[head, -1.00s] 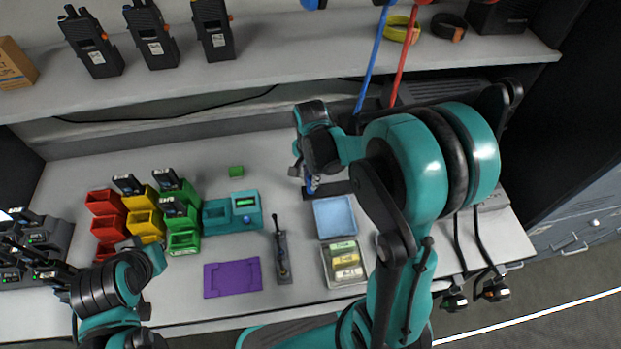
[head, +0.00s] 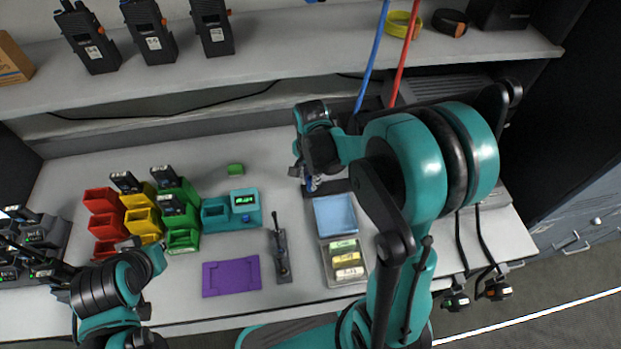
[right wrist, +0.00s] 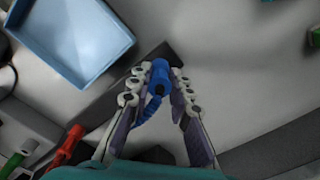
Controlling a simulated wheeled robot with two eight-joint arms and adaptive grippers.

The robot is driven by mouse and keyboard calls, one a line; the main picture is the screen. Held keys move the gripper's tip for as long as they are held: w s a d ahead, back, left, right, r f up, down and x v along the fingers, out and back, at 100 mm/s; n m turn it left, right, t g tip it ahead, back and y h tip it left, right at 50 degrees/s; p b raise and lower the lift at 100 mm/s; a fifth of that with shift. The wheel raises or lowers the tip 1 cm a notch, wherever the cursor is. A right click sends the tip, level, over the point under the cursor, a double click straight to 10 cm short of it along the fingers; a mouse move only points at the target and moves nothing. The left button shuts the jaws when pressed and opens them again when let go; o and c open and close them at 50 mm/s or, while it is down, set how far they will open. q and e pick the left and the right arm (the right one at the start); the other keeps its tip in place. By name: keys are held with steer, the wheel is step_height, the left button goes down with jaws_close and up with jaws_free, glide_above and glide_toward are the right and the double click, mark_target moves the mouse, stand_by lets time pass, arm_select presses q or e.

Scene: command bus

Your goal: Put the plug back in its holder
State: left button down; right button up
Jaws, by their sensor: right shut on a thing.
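The blue plug (right wrist: 160,78) is between the fingertips of my right gripper (right wrist: 160,90) in the right wrist view, with a ribbed blue tail running back between the fingers. In the head view my right gripper (head: 313,184) is low over the back of the worktop, and only a little blue shows at its tip. A dark bar (right wrist: 112,103) passes under the plug; it may be the holder, and I cannot tell whether the plug touches it. My left gripper (head: 128,244) is at the lower left, near the red bins, with its jaws unclear.
A light blue tray (head: 336,216) lies just in front of my right gripper. A case of labelled cells (head: 345,263), a purple mat (head: 231,277) and coloured bins (head: 143,222) stand nearby. Blue (head: 372,62) and red (head: 403,65) cords hang by my right arm.

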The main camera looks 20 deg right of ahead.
steer(key=o, duration=1)
steer(key=shift+r, duration=0.15)
step_height(320, 180, up, 6)
steer(key=p, duration=0.5)
steer(key=shift+r, duration=0.1)
steer(key=shift+w+r+p, duration=0.1)
steer(key=shift+r+p, duration=0.55)
steer(key=shift+r, duration=0.25)
steer(key=shift+s+r, duration=0.2)
steer(key=shift+s, duration=0.15)
